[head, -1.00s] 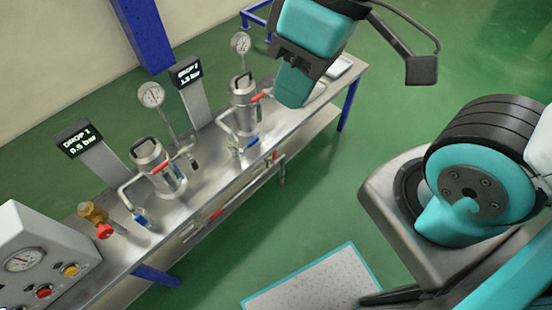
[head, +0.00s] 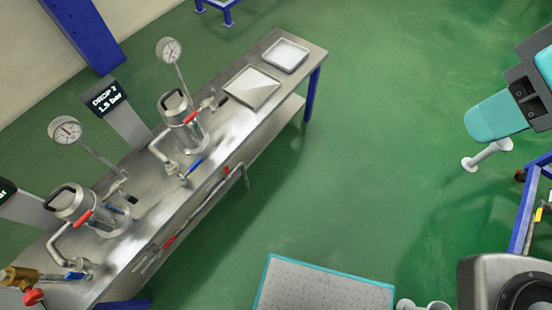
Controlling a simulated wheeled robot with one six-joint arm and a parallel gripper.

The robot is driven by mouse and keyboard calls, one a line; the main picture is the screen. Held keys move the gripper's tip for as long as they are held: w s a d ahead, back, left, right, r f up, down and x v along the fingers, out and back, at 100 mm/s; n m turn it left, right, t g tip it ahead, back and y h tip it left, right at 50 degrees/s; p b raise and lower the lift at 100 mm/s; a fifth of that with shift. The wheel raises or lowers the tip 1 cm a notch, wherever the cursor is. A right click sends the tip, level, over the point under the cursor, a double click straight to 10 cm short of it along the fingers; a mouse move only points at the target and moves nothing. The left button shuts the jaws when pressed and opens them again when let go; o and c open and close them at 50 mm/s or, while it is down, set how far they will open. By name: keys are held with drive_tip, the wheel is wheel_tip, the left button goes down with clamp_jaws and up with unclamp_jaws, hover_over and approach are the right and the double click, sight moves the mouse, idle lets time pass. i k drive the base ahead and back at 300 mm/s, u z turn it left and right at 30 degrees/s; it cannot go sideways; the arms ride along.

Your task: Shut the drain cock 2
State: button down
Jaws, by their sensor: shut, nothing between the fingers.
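In the head view, the DROP 2 station has a steel vessel (head: 184,133) with a lid, beside the DROP 2 sign (head: 108,97) reading 1.5 bar. Around it are a red lever (head: 191,117), a black handle (head: 220,98) and a blue-handled valve (head: 194,165). A red handle (head: 227,171) sits on the pipe along the bench front. No label shows which one is drain cock 2, and the handles are too small to judge open or shut.
The steel bench (head: 252,118) carries two trays (head: 285,55) at its far end. The DROP 1 vessel (head: 85,205) and a brass valve with a red knob (head: 33,297) stand lower left. A grey mat (head: 320,290) lies on open green floor.

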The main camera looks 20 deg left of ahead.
sight(226, 169)
drive_tip(key=z, duration=0.55)
drive_tip(key=k, duration=0.65)
drive_tip(key=u, duration=2.15)
